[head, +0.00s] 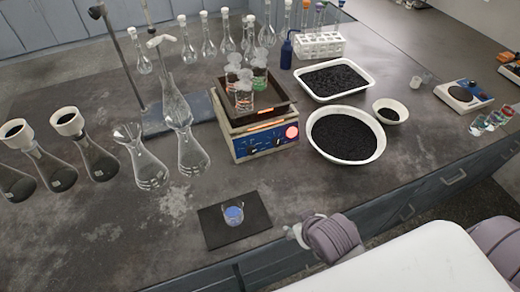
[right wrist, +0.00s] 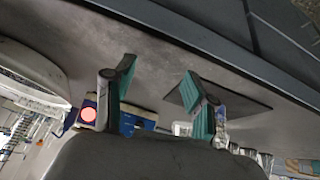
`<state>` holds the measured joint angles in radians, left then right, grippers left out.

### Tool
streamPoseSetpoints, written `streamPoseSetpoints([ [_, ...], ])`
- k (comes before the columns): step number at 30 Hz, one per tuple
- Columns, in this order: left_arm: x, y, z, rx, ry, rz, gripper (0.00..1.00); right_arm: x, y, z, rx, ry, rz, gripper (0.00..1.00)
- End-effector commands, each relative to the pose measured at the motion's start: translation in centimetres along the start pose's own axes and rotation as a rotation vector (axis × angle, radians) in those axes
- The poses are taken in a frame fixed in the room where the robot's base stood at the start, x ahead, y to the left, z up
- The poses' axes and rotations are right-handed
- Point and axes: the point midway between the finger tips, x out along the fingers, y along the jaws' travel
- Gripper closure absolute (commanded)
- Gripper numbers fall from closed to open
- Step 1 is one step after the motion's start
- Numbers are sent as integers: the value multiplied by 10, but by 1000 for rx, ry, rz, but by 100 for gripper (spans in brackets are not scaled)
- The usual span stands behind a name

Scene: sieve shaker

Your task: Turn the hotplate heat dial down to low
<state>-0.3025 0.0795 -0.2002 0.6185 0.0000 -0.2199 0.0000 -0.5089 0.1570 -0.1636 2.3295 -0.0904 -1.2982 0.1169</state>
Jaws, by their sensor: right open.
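The hotplate (head: 265,142) stands mid-bench in the head view, with a blue front panel carrying small controls. A round glowing pink-red disc (head: 291,131) sits at the panel's right end; I cannot tell whether it is the dial or a lamp, and the dial setting is too small to read. The disc also shows in the right wrist view (right wrist: 88,114), with part of the blue panel beside it. My right gripper (right wrist: 160,88) is open and empty, with teal-lined fingers apart. In the head view it is near the bench's front edge, apart from the hotplate. My left gripper is not in view.
A dark tray (head: 282,107) with small flasks sits on the hotplate. A black mat (head: 211,225) with a small beaker (head: 233,214) lies in front. Glass flasks (head: 192,152) stand left; a white bowl of black grains (head: 370,155) is right. Bare bench lies before the panel.

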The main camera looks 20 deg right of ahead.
Motion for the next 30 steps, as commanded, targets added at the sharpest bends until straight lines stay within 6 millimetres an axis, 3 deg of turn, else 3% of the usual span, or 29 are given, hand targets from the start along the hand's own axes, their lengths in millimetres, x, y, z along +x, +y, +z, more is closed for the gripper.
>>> streamPoseSetpoints([
  [1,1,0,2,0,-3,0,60,-12,3,-14,8,47,10,44],
  [2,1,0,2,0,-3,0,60,-11,4,-20,12,70,16,44],
  [7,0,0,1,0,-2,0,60,6,6,-58,26,237,43,44],
  [15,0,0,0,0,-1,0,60,17,-1,-121,16,524,29,44],
  [23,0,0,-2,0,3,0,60,19,-10,-151,-5,664,-10,44],
  [30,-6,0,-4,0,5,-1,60,47,-11,-175,-5,664,-9,44],
])
